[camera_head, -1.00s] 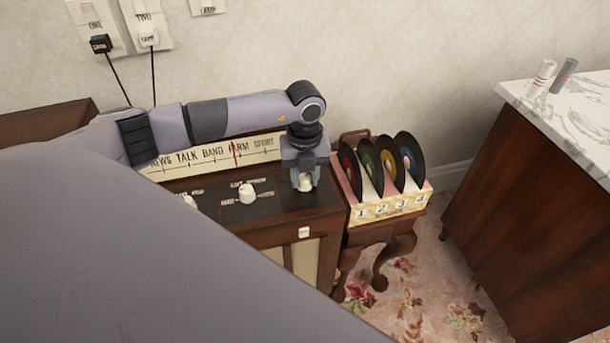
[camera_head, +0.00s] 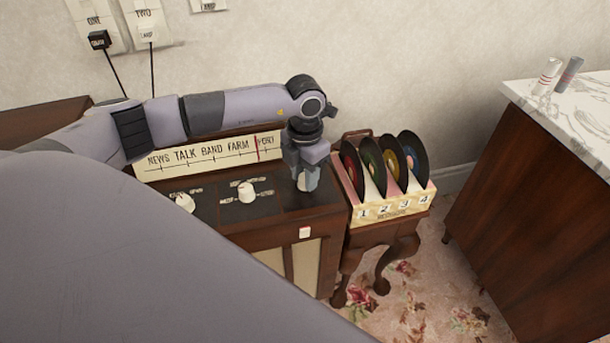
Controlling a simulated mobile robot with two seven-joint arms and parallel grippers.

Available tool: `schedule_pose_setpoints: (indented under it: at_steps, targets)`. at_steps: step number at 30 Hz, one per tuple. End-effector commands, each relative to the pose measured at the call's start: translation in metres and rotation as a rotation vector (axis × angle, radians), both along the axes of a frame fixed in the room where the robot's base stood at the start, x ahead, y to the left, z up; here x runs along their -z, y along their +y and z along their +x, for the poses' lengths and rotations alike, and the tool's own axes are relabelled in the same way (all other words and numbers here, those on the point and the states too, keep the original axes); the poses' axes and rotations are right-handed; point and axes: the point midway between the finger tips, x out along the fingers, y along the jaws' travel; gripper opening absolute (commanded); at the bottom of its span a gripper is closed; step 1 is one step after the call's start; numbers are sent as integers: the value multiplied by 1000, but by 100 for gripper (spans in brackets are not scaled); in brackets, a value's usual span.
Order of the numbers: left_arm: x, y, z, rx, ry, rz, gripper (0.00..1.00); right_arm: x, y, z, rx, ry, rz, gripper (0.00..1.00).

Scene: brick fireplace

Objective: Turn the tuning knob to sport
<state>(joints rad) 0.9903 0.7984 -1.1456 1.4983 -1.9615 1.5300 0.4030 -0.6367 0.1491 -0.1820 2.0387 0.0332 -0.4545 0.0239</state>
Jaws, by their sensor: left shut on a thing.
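The radio (camera_head: 262,236) is a brown wooden cabinet with a dark top panel. Its cream dial strip (camera_head: 205,157) reads NEWS, TALK, BAND, FARM and SPORT. The red needle (camera_head: 257,149) stands right of FARM, at the left end of the SPORT lettering, whose first letter is hard to see. My left gripper (camera_head: 306,181) points down at the panel's right end and is shut on the pale tuning knob (camera_head: 302,182), which its fingers partly hide. My right gripper is not in view.
Two more pale knobs, a middle one (camera_head: 246,192) and a left one (camera_head: 185,203), are on the panel. A record rack (camera_head: 392,206) stands close right of the radio. A marble-topped cabinet (camera_head: 560,115) is at the far right, with carpet between.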

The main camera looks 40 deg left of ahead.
Motion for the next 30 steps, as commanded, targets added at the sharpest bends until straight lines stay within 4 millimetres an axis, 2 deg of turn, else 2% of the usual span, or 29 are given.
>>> schedule_pose_setpoints:
  at_steps: [12,30]
  targets:
    - [0,1,0,266,-1,0,4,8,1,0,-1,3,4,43]
    - [0,1,0,339,0,0,4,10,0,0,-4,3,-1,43]
